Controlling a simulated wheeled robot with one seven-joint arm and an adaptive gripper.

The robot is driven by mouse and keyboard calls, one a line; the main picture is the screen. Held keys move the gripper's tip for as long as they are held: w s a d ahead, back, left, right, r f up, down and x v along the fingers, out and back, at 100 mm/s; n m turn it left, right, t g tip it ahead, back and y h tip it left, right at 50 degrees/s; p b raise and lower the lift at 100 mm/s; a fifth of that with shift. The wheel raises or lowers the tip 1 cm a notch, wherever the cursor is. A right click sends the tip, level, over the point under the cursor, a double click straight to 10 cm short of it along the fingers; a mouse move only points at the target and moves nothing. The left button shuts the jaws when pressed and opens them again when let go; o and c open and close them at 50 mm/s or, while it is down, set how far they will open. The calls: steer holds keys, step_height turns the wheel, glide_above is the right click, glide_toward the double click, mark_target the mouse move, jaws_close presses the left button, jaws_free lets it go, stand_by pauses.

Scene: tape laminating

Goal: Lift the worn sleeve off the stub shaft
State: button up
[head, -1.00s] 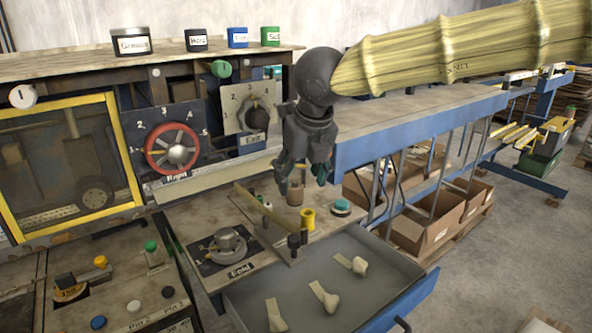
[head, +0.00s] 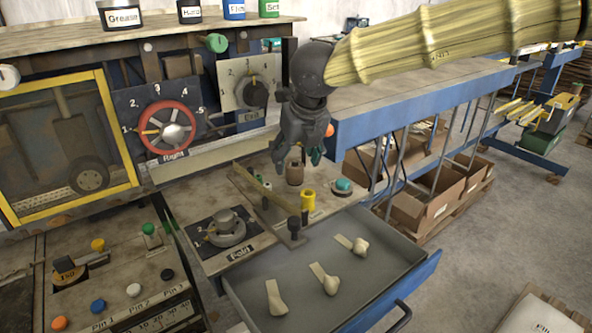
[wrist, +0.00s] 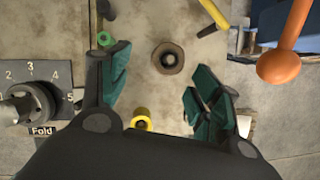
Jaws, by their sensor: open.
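The worn sleeve, a short brown collar (head: 295,172), stands upright on the metal bench plate. From above in the wrist view, the sleeve (wrist: 168,58) shows as a brown ring with a dark centre, where the stub shaft (wrist: 168,57) sits. My gripper (head: 297,163) is open and points down over the sleeve. In the wrist view my gripper's green-padded fingers (wrist: 160,92) are spread wide and empty. The sleeve lies between their lines but toward the top of the picture. I see no contact with it.
A yellow sleeve (head: 308,199) stands close in front, and a teal knob (head: 343,185) to the right. An orange ball-ended lever (wrist: 279,66) is near the right finger. The Fold dial (head: 226,228) is to the left. A grey tray (head: 325,255) with several pale pieces is in front.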

mark_target(294, 167)
steer(key=w+f, duration=0.4)
steer(key=f, duration=0.1)
steer(key=shift+w+p, duration=0.4)
steer(key=shift+s+f, duration=0.15)
steer(key=shift+f, duration=0.05)
steer(key=s, duration=0.1)
steer(key=s+r, duration=0.1)
steer(key=s, duration=0.1)
steer(key=shift+a+r, duration=0.15)
steer(key=shift+r, duration=0.05)
steer(key=shift+c, duration=0.3)
steer(key=shift+w, duration=0.1)
steer(key=c, duration=0.3)
steer(key=shift+w+a+f, duration=0.1)
steer(key=shift+w+f, duration=0.65)
steer(key=shift+w, duration=0.35)
steer(key=c, duration=0.7)
steer(key=shift+s+r, duration=0.25)
steer(key=shift+s, duration=0.15)
steer(key=shift+c, duration=0.3)
steer(key=shift+w, duration=0.1)
